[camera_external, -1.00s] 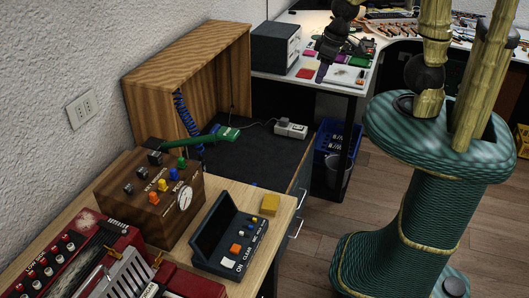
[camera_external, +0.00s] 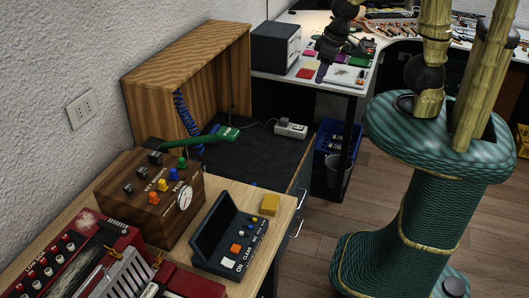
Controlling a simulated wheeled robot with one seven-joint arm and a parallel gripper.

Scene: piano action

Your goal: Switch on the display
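The display appears to be the dark blue-grey console (camera_external: 207,232) with a raised back panel, on the light wooden desk at lower centre. Its sloped front carries a white button (camera_external: 228,263) beside the label "ON", an orange button (camera_external: 235,248), and small blue and yellow buttons. Its panel looks dark; I cannot see whether anything is lit. My gripper (camera_external: 321,73) hangs at the top centre, pointing down in front of the far white table, well away from the console. It is small and dark, and its fingers cannot be told apart.
A wooden box (camera_external: 135,210) with coloured knobs and a dial stands left of the console. A red accordion-like instrument (camera_external: 60,250) fills the lower left corner. A yellow block (camera_external: 270,204) lies right of the console. A green-handled tool (camera_external: 195,141) crosses above the box.

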